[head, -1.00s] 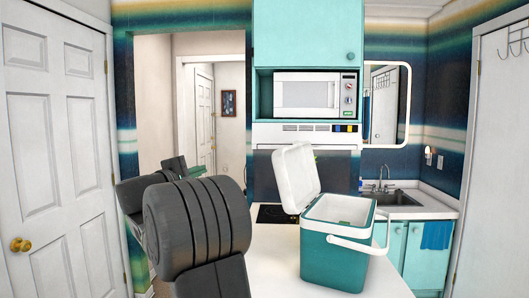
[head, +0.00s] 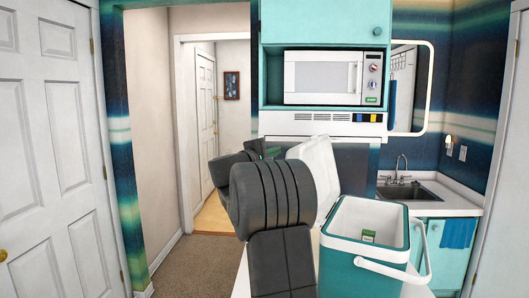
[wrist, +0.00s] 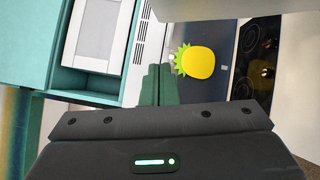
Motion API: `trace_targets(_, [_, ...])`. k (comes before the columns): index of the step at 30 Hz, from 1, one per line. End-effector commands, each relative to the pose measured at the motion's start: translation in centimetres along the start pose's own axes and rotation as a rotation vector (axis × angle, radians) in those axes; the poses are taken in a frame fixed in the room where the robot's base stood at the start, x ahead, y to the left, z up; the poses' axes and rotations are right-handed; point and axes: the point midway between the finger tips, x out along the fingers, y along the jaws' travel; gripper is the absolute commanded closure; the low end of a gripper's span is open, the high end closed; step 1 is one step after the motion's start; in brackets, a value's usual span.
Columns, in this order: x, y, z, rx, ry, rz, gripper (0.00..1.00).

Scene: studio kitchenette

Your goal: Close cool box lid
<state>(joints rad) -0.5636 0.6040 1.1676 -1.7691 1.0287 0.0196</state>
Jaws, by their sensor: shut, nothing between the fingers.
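The cool box (head: 345,272) is teal with a white rim and stands on the white counter at the lower right of the head view. Its white lid (head: 318,165) is open, standing up and leaning back at the far left side of the box. My arm hides part of the lid. The white carry handle (head: 390,272) hangs at the box's front right. My gripper (head: 262,147) is beyond my dark arm, left of the lid, mostly hidden there. In the wrist view my gripper's green fingers (wrist: 160,72) are together and empty. I cannot tell whether my arm touches the lid.
A small green-labelled item (head: 369,236) lies inside the box. A microwave (head: 325,78) sits in the teal cabinet above. A sink (head: 405,190) is behind right. The wrist view shows a yellow pineapple-shaped object (wrist: 197,62) and a black cooktop (wrist: 258,52). Carpet (head: 195,265) is clear at left.

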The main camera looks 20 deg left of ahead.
Motion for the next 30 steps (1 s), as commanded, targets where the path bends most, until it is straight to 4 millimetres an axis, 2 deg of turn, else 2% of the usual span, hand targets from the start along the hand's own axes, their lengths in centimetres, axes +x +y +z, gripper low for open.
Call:
trace_targets(1, [1.2, 0.3, 0.2, -0.001, -0.004, -0.001, 1.00])
trace_targets(3, [2.3, 0.3, 0.4, 0.000, -0.003, -0.001, 1.00])
trace_targets(6, [2.4, 0.3, 2.2, -0.001, -0.002, 0.000, 1.00])
trace_targets(12, [2.8, 0.1, 3.7, 0.000, -0.001, 0.001, 1.00])
trace_targets(30, [3.0, 0.1, 4.6, 0.028, -0.001, -0.006, 1.00])
